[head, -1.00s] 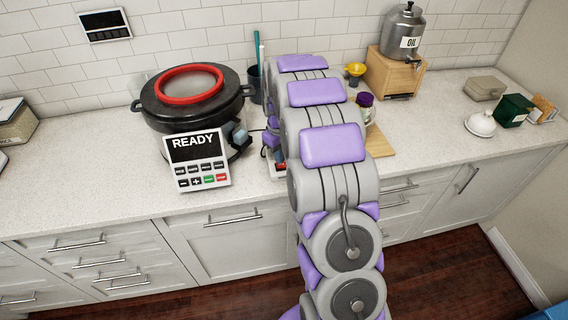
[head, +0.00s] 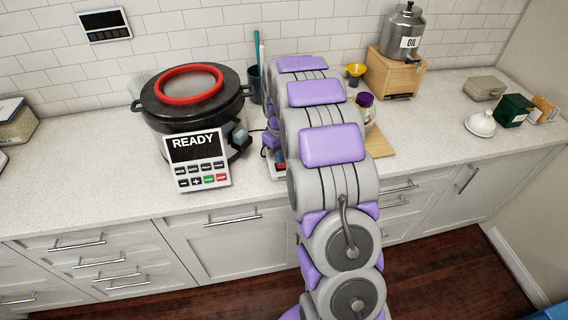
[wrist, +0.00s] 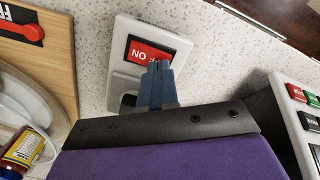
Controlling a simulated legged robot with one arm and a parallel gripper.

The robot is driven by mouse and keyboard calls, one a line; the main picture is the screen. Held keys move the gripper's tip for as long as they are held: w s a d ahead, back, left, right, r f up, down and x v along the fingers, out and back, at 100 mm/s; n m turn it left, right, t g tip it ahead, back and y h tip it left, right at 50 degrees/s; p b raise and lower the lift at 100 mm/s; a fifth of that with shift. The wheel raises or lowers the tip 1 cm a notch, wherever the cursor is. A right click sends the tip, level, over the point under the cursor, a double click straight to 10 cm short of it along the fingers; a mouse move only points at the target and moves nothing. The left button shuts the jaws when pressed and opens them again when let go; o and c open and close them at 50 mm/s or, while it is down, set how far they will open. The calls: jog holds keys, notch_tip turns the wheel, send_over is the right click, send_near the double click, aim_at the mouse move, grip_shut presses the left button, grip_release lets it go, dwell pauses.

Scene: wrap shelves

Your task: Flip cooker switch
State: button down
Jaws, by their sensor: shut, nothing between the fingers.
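The cooker switch is a white plate (wrist: 122,35) with a red rocker (wrist: 150,53) in a black frame. In the wrist view the rocker shows upside-down lettering that reads ON. My gripper (wrist: 160,66) is shut and empty, its blue-grey fingertips over the rocker's lower edge; I cannot tell whether they touch. In the head view my arm hides most of the switch; a bit of its white plate (head: 275,174) shows. The cooker (head: 190,98) is a round black pot with a red ring, and its front panel (head: 197,160) reads READY.
The cooker panel also stands close at the right of the wrist view (wrist: 290,125). A wooden board (wrist: 50,60) and a jar (wrist: 22,148) are at its left. An oil dispenser (head: 403,32) stands on a wooden stand (head: 392,72).

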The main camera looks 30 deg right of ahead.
jog(key=shift+f, duration=0.75)
dwell(0.4)
jog(key=shift+r, duration=0.1)
jog(key=shift+r+p, duration=1.55)
jog(key=shift+r, duration=1.85)
jog(key=s+a+r+m, duration=0.1)
jog(key=s+a+r, duration=0.45)
jog(key=s, duration=0.35)
jog(key=s+a+r, duration=0.5)
jog(key=s+a, duration=0.1)
jog(key=s, duration=0.4)
jog(key=s+a+m+g, duration=0.1)
jog(key=s+a, duration=0.1)
jog(key=s, duration=0.8)
jog(key=s+a, duration=0.3)
jog(key=s, duration=0.8)
jog(key=shift+m+g, duration=0.4)
